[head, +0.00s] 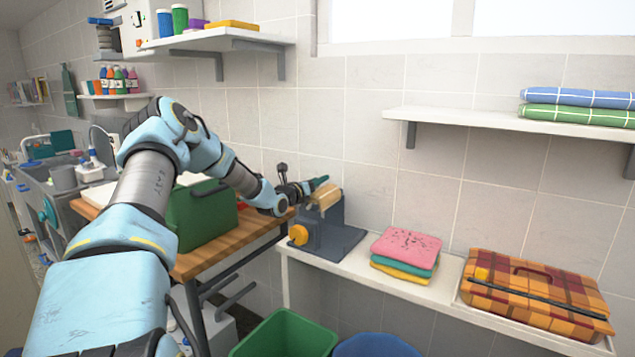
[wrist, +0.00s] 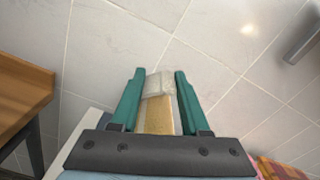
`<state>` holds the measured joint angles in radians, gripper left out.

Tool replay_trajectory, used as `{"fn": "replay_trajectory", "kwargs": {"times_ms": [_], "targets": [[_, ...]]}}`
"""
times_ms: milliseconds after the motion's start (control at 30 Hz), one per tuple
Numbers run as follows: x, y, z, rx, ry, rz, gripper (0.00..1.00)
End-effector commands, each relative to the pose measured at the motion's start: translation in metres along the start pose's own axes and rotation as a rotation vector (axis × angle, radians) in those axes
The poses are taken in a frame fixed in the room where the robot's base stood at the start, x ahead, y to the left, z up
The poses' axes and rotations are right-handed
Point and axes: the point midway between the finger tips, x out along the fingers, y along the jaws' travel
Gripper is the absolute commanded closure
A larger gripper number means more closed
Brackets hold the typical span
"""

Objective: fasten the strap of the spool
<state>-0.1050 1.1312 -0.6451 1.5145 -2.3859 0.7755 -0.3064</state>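The spool (head: 326,197) is tan and sits on top of a dark blue-grey stand (head: 318,234) with an orange knob, on the low white shelf against the tiled wall. In the wrist view, a tan band (wrist: 158,118) with a pale grey end piece (wrist: 158,83) shows between my fingers; I cannot tell which part is the strap. My gripper (head: 316,185) is at the top of the spool. In the wrist view, its teal fingers (wrist: 158,78) stand apart on either side of the band, and I cannot tell whether they touch it. The spool's far side is hidden.
A green case (head: 203,222) stands on a wooden table (head: 225,249) left of the stand. Folded towels (head: 405,250) and a plaid case (head: 535,290) lie along the low shelf (head: 375,270) to the right. A green bin (head: 285,335) and a blue bin (head: 375,346) stand below.

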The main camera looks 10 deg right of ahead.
Motion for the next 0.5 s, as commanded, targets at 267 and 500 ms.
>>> {"fn": "replay_trajectory", "kwargs": {"times_ms": [267,500], "targets": [[-0.0001,-0.0003,-0.0003,0.0,0.001,0.0,0.91],[-0.0001,-0.0005,-0.0008,0.0,0.001,-0.001,1.0]]}}
